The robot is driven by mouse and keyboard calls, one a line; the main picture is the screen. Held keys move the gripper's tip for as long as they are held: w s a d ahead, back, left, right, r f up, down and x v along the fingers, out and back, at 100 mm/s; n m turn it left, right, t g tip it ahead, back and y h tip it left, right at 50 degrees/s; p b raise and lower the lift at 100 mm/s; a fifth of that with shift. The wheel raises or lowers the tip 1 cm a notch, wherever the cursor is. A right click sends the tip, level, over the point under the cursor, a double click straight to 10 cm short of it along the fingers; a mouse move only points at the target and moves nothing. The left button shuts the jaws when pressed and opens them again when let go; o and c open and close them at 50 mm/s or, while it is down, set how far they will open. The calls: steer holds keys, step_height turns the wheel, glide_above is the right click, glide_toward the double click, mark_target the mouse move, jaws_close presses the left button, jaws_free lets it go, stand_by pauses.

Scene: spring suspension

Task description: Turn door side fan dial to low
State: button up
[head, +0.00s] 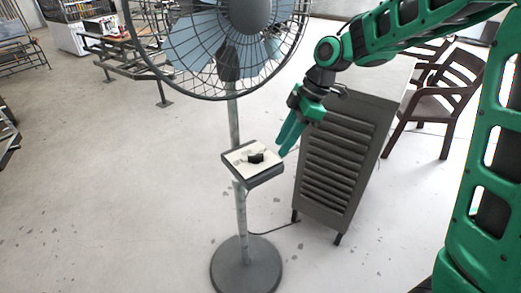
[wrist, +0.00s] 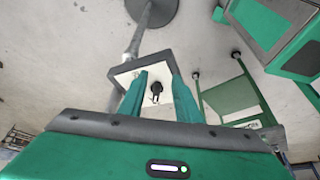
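The standing fan (head: 236,110) has a control box (head: 268,177) on its pole, with a pale face and a black dial (head: 255,157) in its middle. My gripper (head: 285,142) is just right of and above the box in the head view, apart from the dial as far as I can see. In the wrist view the dial (wrist: 156,88) shows between the two green fingers of my gripper (wrist: 158,82), which stand apart with a gap. The fingers overlap the box face in that view. The markings on the face are too small to read.
A grey louvered cabinet (head: 340,160) stands close right of the fan, behind my gripper. Brown chairs (head: 440,95) are further right. The fan's wire cage (head: 165,85) hangs above the box. The round base (head: 246,265) is on open floor, with free room to the left.

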mark_target(257, 155)
steer(key=a, duration=0.6)
steer(key=shift+s+a, duration=0.1)
steer(key=shift+a, duration=0.05)
steer(key=shift+x, duration=1)
steer(key=shift+f, duration=0.45)
jaws_close()
